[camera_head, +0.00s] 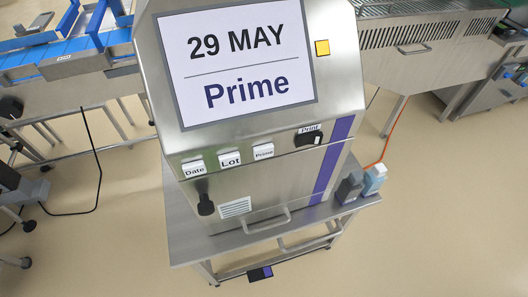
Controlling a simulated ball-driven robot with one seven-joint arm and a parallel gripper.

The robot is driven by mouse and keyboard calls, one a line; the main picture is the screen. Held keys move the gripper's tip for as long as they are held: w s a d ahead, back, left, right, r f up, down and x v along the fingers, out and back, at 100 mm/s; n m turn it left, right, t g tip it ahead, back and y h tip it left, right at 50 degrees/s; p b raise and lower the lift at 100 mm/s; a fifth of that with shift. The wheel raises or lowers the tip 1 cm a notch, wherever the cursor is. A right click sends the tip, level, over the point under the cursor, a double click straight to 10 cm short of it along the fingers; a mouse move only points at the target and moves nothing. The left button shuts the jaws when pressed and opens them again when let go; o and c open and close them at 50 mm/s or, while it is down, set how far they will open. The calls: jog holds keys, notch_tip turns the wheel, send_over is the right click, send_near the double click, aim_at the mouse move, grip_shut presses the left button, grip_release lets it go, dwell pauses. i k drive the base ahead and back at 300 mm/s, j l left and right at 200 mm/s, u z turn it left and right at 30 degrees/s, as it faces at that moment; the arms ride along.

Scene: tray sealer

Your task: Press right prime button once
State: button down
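A steel printer cabinet (341,93) stands on a small steel table (194,240). Its screen (237,53) reads "29 MAY" above a line and "Prime" below it. Under the screen is a row of three white labelled buttons: Date (194,168), Lot (230,159) and the Prime button (263,152), the rightmost of the three. Only one button labelled Prime shows. I cannot tell from this angle whether any button is pressed in. My gripper is not in view.
A black control (309,138) labelled Print sits right of the Prime button. A black handle (205,204) juts out below Date. Two small bottles (374,179) stand at the table's right end. A blue conveyor (60,52) is at left. The floor in front is clear.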

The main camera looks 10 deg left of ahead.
aim_at(265, 151)
jog(key=i+l, duration=0.1)
jog(key=l, duration=0.2)
jog(key=i+l, duration=0.1)
jog(key=l, duration=0.2)
jog(key=u, duration=1.95)
